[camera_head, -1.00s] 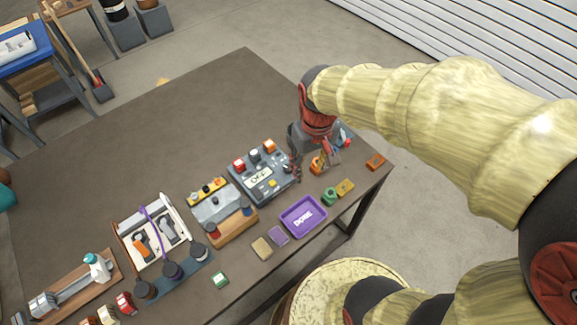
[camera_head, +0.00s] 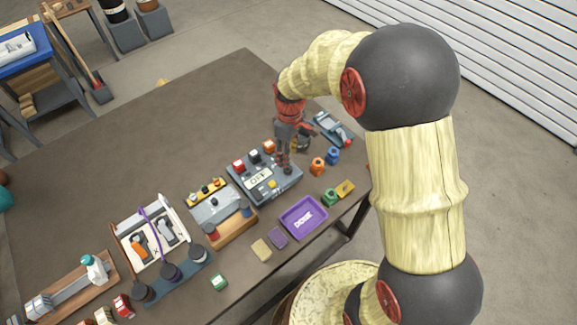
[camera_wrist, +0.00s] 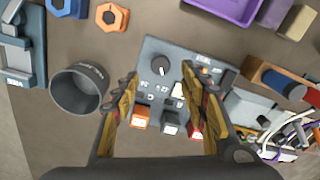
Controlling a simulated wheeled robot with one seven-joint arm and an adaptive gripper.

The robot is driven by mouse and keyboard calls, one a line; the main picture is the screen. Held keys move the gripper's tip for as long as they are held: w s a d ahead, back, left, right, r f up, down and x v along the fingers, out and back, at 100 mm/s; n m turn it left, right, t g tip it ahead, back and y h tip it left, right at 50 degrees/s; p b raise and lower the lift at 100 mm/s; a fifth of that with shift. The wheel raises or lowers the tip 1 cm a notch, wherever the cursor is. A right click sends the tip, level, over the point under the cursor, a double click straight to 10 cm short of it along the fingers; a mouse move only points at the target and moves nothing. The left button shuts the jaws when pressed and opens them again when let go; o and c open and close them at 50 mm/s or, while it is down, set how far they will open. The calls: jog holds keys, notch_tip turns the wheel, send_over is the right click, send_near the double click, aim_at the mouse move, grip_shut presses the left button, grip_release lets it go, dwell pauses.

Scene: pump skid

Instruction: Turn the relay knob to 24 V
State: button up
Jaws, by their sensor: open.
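A grey control panel (camera_head: 250,186) sits on the brown table; it also shows in the wrist view (camera_wrist: 181,54). It carries a round black knob (camera_wrist: 160,66) with a pale pointer mark. Small markings lie around the knob, too small to read, so I cannot tell its setting. My gripper (camera_wrist: 160,82) is open over the panel, with the knob between and just beyond the fingertips in the picture. I cannot tell whether they touch it. In the head view my gripper (camera_head: 284,167) is at the panel's right part and hides the knob.
Orange (camera_wrist: 140,117), grey-white (camera_wrist: 171,123) and red (camera_wrist: 195,130) switches line the panel's edge. A dark cup (camera_wrist: 79,91) stands close left of my gripper in the wrist view. A purple tray (camera_head: 303,217) and loose hex nuts (camera_head: 318,167) lie nearby. The table's far part is clear.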

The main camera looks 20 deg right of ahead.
notch_tip(320, 180, down, 6)
jog(key=shift+f+b, duration=0.15)
jog(key=shift+b, duration=0.55)
jog(key=shift+c, duration=1)
jog(key=shift+s, duration=0.1)
grip_shut()
jog(key=shift+m+p, duration=0.3)
jog(key=shift+m, duration=0.1)
jog(key=m+p, duration=0.2)
jog(key=m, duration=0.2)
jog(key=shift+a+m+p, duration=0.1)
jog(key=shift+m+p, duration=0.2)
jog(key=shift+p, duration=0.05)
jog(key=m+p, duration=0.2)
jog(key=m, duration=0.4)
jog(key=shift+m+p, duration=0.3)
jog(key=shift+p, duration=0.05)
